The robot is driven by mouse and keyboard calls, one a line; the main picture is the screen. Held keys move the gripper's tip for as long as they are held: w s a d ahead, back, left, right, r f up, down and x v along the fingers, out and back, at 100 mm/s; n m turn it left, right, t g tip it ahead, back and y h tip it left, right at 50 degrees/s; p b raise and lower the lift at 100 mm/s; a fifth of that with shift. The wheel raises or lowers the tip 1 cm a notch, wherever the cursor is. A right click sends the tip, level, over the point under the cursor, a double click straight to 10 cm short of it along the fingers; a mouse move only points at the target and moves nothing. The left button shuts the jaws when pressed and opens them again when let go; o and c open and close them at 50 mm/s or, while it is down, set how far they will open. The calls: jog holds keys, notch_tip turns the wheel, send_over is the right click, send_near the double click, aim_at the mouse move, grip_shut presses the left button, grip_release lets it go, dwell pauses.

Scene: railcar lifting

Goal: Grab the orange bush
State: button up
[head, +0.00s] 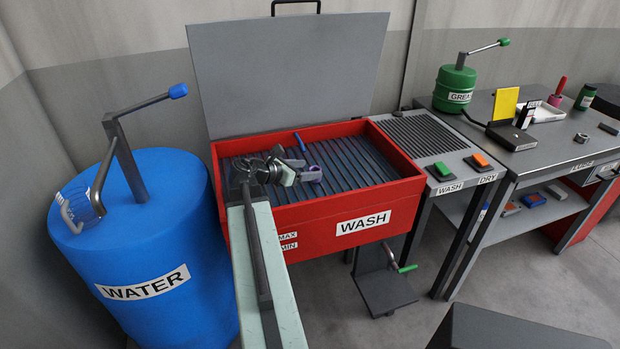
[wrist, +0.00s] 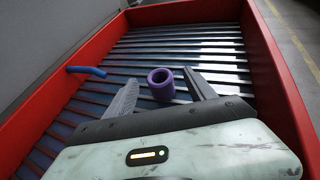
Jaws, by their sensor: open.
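I see no orange bush in either view. A short purple hollow bush (head: 313,173) lies on the slatted floor of the red wash tub (head: 345,210). In the wrist view the purple bush (wrist: 161,84) shows its open end, between and slightly beyond the two fingers. My gripper (head: 298,170) is over the tub, just left of the bush. In the wrist view my gripper (wrist: 160,76) has its fingers spread, with nothing held. I cannot tell whether a finger touches the bush.
A blue handle-like thing (head: 300,142) lies in the tub behind the bush. The tub's raised grey lid (head: 290,75) stands behind. A blue water barrel (head: 150,240) is at left. WASH and DRY buttons (head: 480,160) and a workbench (head: 560,150) are at right.

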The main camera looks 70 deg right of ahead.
jog(key=b+x, duration=0.3)
jog(key=x, duration=0.4)
jog(key=shift+d+f, duration=0.2)
jog(key=shift+f, duration=0.1)
jog(key=shift+r, duration=0.1)
jog(key=shift+w, duration=0.1)
grip_shut()
